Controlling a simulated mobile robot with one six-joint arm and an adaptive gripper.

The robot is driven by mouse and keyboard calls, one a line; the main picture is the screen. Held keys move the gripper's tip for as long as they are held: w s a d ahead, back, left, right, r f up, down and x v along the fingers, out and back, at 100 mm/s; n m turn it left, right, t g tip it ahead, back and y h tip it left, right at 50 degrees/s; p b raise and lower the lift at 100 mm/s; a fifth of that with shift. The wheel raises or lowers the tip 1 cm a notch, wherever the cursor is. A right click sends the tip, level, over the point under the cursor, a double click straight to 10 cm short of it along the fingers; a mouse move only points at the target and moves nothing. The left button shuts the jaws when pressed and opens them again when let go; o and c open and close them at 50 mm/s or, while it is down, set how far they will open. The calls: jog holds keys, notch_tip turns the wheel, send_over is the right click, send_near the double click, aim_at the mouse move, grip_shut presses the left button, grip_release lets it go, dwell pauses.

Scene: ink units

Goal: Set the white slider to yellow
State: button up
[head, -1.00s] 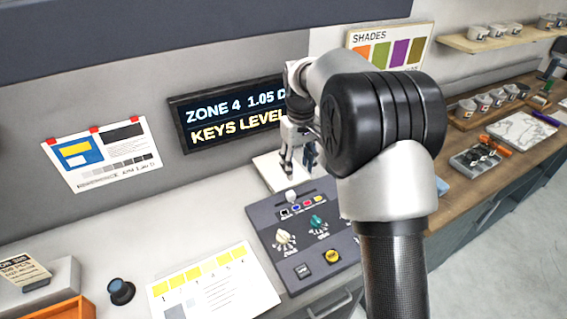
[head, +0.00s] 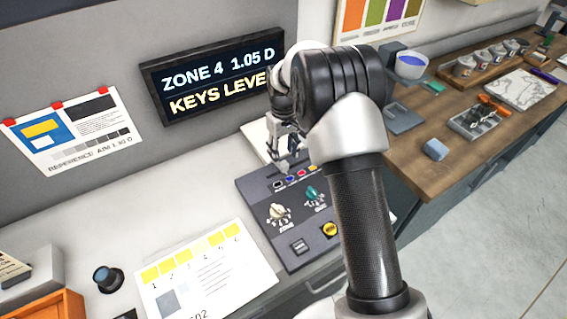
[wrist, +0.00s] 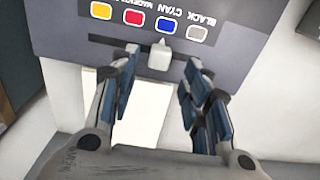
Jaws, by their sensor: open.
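The white slider (wrist: 160,55) is a small pale knob on a dark slot in the grey control panel (wrist: 55,30). In the wrist view it stands near the blue patch (wrist: 165,21). My gripper (wrist: 161,65) is open, one fingertip on each side of the knob, with gaps showing. In the head view my gripper (head: 287,160) is at the panel's back edge; the knob is not clear there.
The panel carries a cream knob (head: 279,213), a green knob (head: 315,195) and a yellow button (head: 329,229). A display (head: 215,77) hangs on the wall behind. A numbered sheet (head: 205,270) lies left of the panel. A wooden counter with trays extends to the right.

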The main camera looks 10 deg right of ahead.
aim_at(284, 163)
jog(key=shift+f+b, duration=0.35)
jog(key=shift+f, duration=2)
grip_shut()
